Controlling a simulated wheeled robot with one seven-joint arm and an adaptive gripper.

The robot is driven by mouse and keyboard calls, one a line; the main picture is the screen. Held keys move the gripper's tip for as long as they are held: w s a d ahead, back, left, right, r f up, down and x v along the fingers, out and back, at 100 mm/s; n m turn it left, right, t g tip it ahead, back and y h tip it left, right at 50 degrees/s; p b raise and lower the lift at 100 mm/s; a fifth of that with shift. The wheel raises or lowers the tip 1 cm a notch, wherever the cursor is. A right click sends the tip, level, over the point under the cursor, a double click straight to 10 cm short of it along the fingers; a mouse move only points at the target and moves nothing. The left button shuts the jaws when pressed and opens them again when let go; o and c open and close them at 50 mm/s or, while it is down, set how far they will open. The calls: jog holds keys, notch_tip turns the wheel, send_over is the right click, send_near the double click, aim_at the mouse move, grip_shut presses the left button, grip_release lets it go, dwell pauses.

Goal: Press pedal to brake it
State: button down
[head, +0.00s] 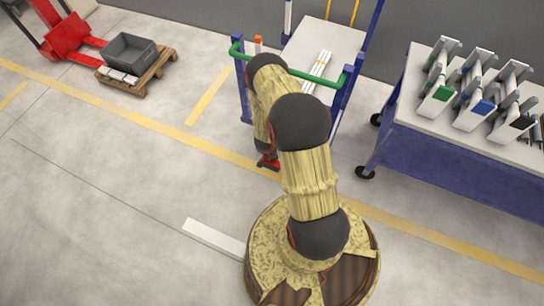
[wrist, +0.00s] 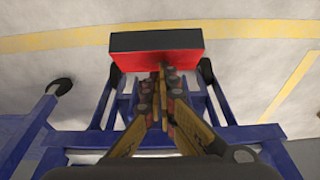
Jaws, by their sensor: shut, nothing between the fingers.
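The pedal (wrist: 160,55) is a red block with a black top, at the low end of the blue cart frame in the wrist view. Only a small red part of the pedal (head: 268,162) shows in the head view, below my arm. My gripper (wrist: 166,76) is shut and empty in the wrist view. Its fingertips overlap the lower edge of the pedal's red face; I cannot tell whether they touch it. In the head view my arm mostly hides the gripper.
The cart (head: 343,95) has blue posts, a green handle (head: 240,55) and white pipes (head: 318,68). A blue wheeled table (head: 450,170) with holders stands at right. A pallet (head: 140,80) with a grey crate (head: 130,50) is far left. The floor at left is clear.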

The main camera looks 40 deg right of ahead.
jog(key=shift+s+a+f+h+b, duration=0.3)
jog(key=shift+a+f+h+b, duration=0.1)
jog(key=shift+a+f+b, duration=0.5)
jog(key=a+f+b, duration=0.1)
jog(key=f+b, duration=0.1)
jog(key=f, duration=0.2)
jog(key=s+a+f+b, duration=0.1)
jog(key=a+f+b, duration=0.1)
jog(key=f, duration=0.3)
jog(key=shift+s+a+b, duration=0.25)
jog(key=shift+b, duration=0.6)
jog(key=shift+f, duration=0.1)
jog(key=s+a+r+p, duration=0.3)
jog(key=a+r+p, duration=0.3)
jog(key=a+r, duration=0.2)
jog(key=shift+v, duration=0.8)
jog(key=shift+s, duration=0.15)
